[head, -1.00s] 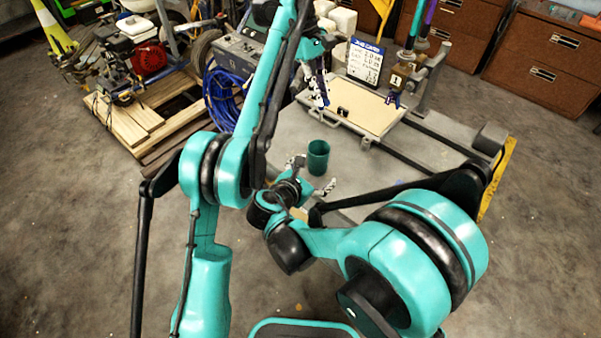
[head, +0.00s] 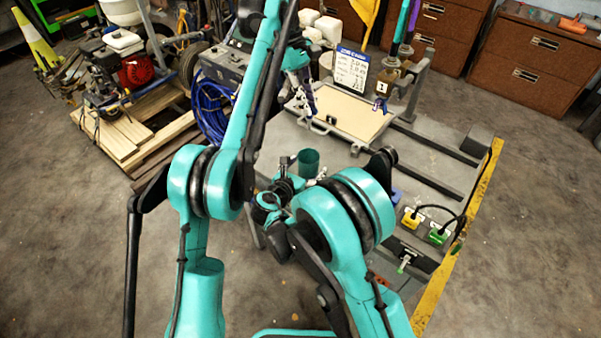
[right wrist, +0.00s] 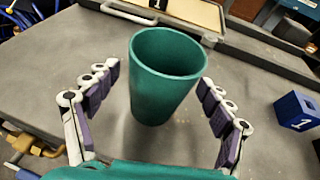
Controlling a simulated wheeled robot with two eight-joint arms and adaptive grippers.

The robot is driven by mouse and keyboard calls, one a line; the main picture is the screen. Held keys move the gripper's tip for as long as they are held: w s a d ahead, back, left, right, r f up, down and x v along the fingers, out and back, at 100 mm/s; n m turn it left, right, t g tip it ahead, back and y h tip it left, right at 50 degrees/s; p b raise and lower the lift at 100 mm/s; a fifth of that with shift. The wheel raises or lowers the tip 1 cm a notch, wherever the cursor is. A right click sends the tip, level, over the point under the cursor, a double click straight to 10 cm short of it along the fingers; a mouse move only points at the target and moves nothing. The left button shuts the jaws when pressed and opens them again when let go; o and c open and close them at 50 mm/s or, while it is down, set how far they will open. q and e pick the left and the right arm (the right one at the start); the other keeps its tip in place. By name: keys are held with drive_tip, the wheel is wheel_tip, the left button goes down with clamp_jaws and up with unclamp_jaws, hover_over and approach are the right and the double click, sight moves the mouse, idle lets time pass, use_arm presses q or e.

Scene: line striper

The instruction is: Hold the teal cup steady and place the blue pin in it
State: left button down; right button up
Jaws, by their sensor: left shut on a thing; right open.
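The teal cup (head: 309,161) stands upright on the grey work surface. In the right wrist view the cup (right wrist: 160,95) is between the two fingers of my right gripper (right wrist: 158,78), which is open, with a gap on each side. In the head view my right gripper (head: 290,172) is low beside the cup and partly hidden by my own arm. My left gripper (head: 299,78) is above and behind the cup, shut on a slim dark blue thing, which looks like the blue pin (head: 311,101). The pin points down, and its upper part is hidden by the fingers.
A beige board (head: 350,115) and a white sign (head: 350,68) are behind the cup. A blue block marked 1 (right wrist: 298,110) is right of the cup. Yellow and green connectors (head: 411,219) with black cables are near the yellow-edged right side. Blue hose (head: 212,112) lies left.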

drive_tip(key=shift+w+d+f, duration=0.2)
drive_tip(key=shift+w, duration=0.3)
drive_tip(key=c, duration=1.3)
use_arm(q)
wheel_tip(320, 180, down, 13)
idle(0.5)
drive_tip(key=c, duration=1.5)
unclamp_jaws()
drive_tip(key=shift+o, duration=0.2)
